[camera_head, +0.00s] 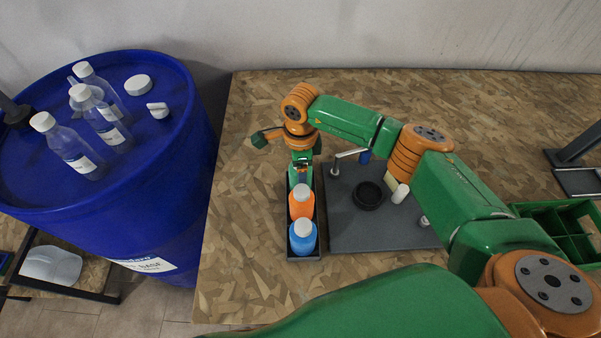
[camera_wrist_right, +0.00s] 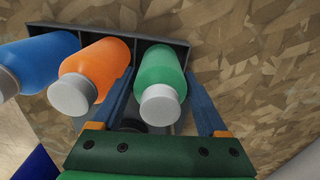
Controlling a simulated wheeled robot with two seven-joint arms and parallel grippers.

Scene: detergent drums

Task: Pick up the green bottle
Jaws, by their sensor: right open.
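The green bottle (camera_wrist_right: 160,70) with a white cap stands in a narrow dark tray (camera_wrist_right: 120,32), at the end of a row beside the orange bottle (camera_wrist_right: 103,64) and the blue bottle (camera_wrist_right: 45,60). In the wrist view my right gripper (camera_wrist_right: 160,82) is open, with one blue finger on each side of the green bottle. Whether the fingers touch it is unclear. In the head view the right gripper (camera_head: 301,172) reaches down at the tray's far end and mostly hides the green bottle. The orange (camera_head: 301,202) and blue (camera_head: 303,237) bottles show in front. My left gripper is out of view.
A dark grey board (camera_head: 380,228) with a black ring (camera_head: 368,195) and a small white piece (camera_head: 400,193) lies right of the tray. A green crate (camera_head: 565,225) stands at the right. A blue drum (camera_head: 150,195) with clear bottles (camera_head: 75,150) stands left. The table's left side is clear.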

